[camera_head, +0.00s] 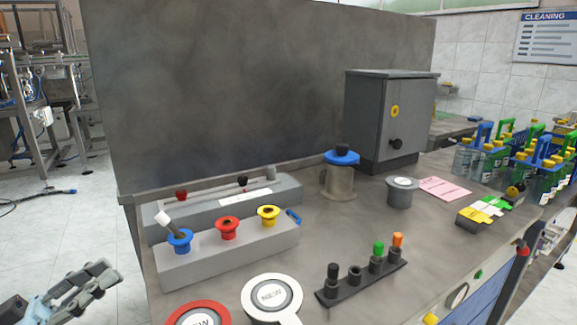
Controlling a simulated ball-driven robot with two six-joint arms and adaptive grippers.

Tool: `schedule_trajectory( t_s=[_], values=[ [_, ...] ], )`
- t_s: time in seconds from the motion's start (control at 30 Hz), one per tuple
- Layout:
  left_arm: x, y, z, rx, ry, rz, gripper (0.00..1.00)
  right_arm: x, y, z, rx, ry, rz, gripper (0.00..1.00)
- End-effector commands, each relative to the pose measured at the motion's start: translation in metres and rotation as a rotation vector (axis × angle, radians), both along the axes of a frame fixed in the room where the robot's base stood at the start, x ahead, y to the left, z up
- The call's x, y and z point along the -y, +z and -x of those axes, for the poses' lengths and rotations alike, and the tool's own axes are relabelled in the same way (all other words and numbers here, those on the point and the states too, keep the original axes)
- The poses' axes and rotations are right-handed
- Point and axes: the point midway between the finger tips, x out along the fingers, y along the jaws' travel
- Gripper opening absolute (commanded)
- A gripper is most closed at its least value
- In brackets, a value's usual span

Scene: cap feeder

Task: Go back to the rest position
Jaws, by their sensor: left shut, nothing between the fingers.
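My left gripper (88,284) is at the lower left, beyond the left edge of the grey workbench (330,222). Its fingers are shut with nothing between them, and it touches nothing that I can see. My right gripper is not in view. On the bench, a grey block (230,250) holds a blue cap (180,240), a red cap (227,228) and a yellow cap (268,215). A white-tipped stick leans out of the blue cap.
A black rack (362,281) with several small pegs stands at the front. Two round discs marked NEW lie near the front edge. A blue-lidded jar (340,182), a grey cabinet (385,115) and bottle carriers (485,155) stand further back.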

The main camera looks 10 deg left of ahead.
Motion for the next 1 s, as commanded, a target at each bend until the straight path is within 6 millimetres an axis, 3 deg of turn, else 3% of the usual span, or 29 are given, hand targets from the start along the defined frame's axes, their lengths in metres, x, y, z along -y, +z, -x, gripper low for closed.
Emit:
schedule_trajectory(
  t_s=[0.17,0.2,0.27,0.4,0.47,0.6,0.7,0.8,0.9,1.0],
  values=[
    [-0.021,-0.130,0.004,-0.312,0.344,0.039,0.00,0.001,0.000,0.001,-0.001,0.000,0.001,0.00],
    [-0.026,-0.164,0.011,-0.392,0.424,0.018,0.00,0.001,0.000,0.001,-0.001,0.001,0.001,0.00],
    [-0.030,-0.212,0.026,-0.514,0.527,-0.022,0.00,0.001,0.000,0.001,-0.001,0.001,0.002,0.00],
    [-0.032,-0.315,0.083,-0.802,0.699,-0.162,0.00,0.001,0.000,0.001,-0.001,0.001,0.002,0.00],
    [-0.029,-0.354,0.116,-0.930,0.744,-0.235,0.00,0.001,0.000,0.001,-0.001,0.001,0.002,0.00],
    [-0.014,-0.428,0.206,-1.228,0.777,-0.430,0.00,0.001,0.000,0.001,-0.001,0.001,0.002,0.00],
    [-0.003,-0.461,0.269,-1.413,0.744,-0.577,0.00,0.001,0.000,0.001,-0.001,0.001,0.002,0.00],
    [0.003,-0.480,0.322,-1.559,0.684,-0.712,0.00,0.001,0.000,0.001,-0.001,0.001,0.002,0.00],
    [0.001,-0.487,0.357,-1.650,0.619,-0.827,0.00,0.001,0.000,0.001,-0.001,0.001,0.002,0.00],
    [0.000,-0.489,0.372,-1.682,0.560,-0.911,0.00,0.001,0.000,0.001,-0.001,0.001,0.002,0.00]
  ],
)
